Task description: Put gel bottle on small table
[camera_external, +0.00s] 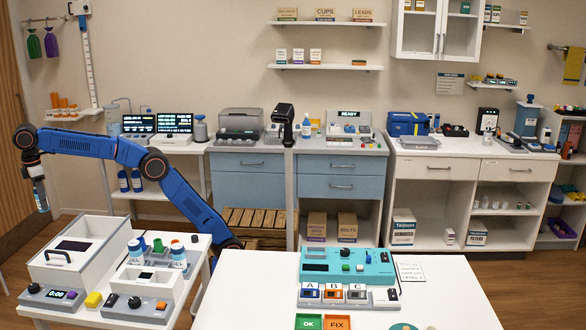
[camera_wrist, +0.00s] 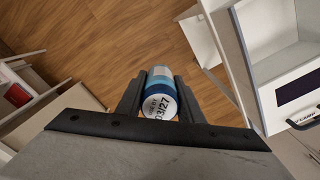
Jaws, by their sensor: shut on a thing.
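My gripper (camera_external: 40,192) is at the far left in the external view, pointing down and shut on a bottle. In the wrist view, the bottle (camera_wrist: 160,98) has a white end marked 03/27 and blue bands, and sits between both fingers (camera_wrist: 159,100), with wooden floor behind it. I take it to be the gel bottle; its name is not readable. A small white table (camera_external: 190,292) stands at the lower left.
On the small table are a white box with a dark window (camera_external: 72,262), a small device (camera_external: 140,308) and colored caps. A larger white table (camera_external: 240,285) with a teal device (camera_external: 345,265) stands to the right. Wooden floor lies below my gripper.

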